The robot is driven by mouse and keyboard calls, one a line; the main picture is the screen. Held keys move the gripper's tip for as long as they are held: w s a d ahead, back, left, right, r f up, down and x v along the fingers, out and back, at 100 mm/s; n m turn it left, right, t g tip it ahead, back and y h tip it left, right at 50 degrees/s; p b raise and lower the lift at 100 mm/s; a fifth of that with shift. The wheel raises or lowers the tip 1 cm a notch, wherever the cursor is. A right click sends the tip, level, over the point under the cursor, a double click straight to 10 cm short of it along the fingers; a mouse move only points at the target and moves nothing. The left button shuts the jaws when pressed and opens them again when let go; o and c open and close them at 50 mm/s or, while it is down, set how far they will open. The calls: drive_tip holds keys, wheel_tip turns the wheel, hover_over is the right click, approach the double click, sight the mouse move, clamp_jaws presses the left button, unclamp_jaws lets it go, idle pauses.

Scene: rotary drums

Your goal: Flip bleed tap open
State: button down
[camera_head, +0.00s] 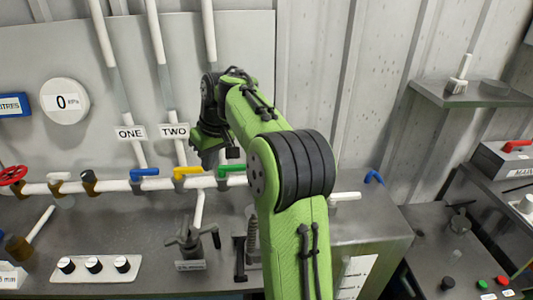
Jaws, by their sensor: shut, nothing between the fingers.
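Several lever taps sit along a white horizontal pipe (110,187): a white lever (58,177), a black lever (89,178), a blue lever (144,173), a yellow lever (187,171) and a green lever (230,169). Another blue handle (374,177) is at the pipe's right end. No readable label shows which one is the bleed tap. My green arm reaches over the bench, and my gripper (215,152) is above and behind the yellow and green levers. It is shut and empty, apart from the levers as far as I can see. Its fingertips are hard to make out.
A red wheel (12,175) is at the pipe's left end. A round gauge (64,101) reads 0. Labels ONE (130,133) and TWO (174,131) hang on upright pipes. A clamp-like fitting (192,243) and a knob panel (96,268) stand in front.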

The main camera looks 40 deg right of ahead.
drive_tip(key=w+d+m+y+p, duration=0.1)
drive_tip(key=w+d+p, duration=0.15)
drive_tip(key=d, duration=0.95)
drive_tip(key=s+d+f+m+t+p, duration=0.2)
drive_tip(key=s+d+f, duration=0.2)
drive_tip(key=d, duration=0.5)
drive_tip(key=s+d+f+m+t+p, duration=0.1)
drive_tip(key=s+d+f+p, duration=0.15)
drive_tip(key=s+d, duration=0.45)
drive_tip(key=w+a+f+b, duration=0.1)
drive_tip(key=w+a+f, duration=0.3)
drive_tip(key=w+f, duration=0.4)
drive_tip(key=shift+w+a+f+y, duration=0.15)
drive_tip(key=shift+w+f+y, duration=0.2)
drive_tip(key=shift+w, duration=0.6)
